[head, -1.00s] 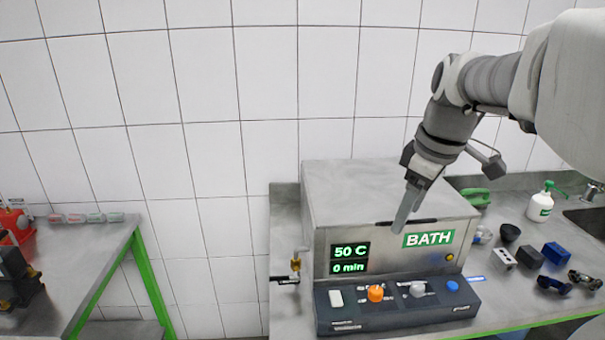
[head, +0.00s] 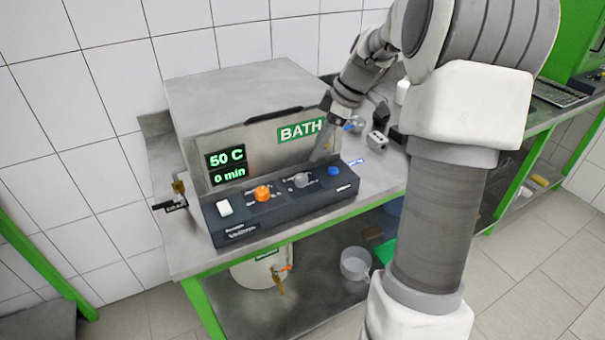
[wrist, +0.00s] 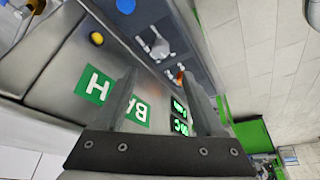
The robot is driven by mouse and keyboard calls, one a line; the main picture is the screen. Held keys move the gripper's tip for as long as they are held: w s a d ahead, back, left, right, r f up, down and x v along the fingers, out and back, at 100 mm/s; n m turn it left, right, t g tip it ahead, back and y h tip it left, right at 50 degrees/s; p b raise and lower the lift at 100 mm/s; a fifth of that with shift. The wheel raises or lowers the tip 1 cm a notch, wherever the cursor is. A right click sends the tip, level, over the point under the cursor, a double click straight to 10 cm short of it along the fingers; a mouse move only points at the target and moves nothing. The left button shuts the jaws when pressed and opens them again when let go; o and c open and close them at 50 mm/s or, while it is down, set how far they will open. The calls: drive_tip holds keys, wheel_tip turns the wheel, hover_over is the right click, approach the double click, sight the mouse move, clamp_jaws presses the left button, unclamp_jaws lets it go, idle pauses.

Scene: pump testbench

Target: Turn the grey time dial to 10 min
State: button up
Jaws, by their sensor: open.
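The bath unit (head: 240,90) is a grey metal box on a bench, with a dark control panel in front. The grey time dial (head: 300,180) sits on the panel between the orange dial (head: 263,193) and a blue button (head: 334,171). The display (head: 227,166) reads 50 C and 0 min. My gripper (head: 320,150) is in front of the BATH label side of the unit, above and behind the panel, apart from the dial. In the wrist view the open, empty fingers (wrist: 165,95) point toward the panel, with the grey dial (wrist: 160,48) beyond them.
A white switch (head: 224,208) is at the panel's left end. A brass valve (head: 180,188) sticks out at the unit's left.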

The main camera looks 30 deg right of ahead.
sight(301, 177)
drive_tip(key=x, duration=1)
drive_tip(key=shift+f+b, duration=0.2)
drive_tip(key=shift+b, duration=0.2)
clamp_jaws()
